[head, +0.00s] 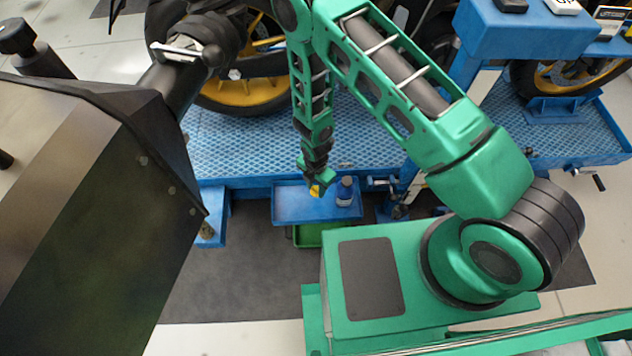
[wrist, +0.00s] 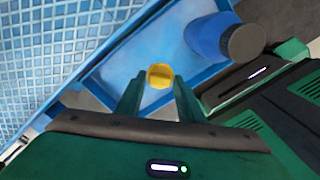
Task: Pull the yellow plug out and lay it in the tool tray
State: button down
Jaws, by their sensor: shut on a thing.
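The yellow plug (head: 315,191) is between the fingertips of my gripper (head: 317,182), which is shut on it. In the wrist view the round yellow plug (wrist: 160,76) shows at the tips of both fingers of my gripper (wrist: 158,88). The blue tool tray (head: 290,208) lies below the gripper in the head view, and its blue floor (wrist: 125,65) shows behind the plug in the wrist view. The plug appears over the tray; the height of the gap cannot be told.
A blue grated platform (head: 235,140) adjoins the tray at the back. A blue vise-like clamp (head: 385,185) is to the right.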

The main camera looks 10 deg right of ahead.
aim_at(316, 188)
jog(key=shift+f, duration=3.3)
jog(key=c, duration=1.1)
grip_release()
jog(key=shift+r, duration=0.1)
notch_tip(316, 188, up, 11)
jog(key=shift+f, duration=0.2)
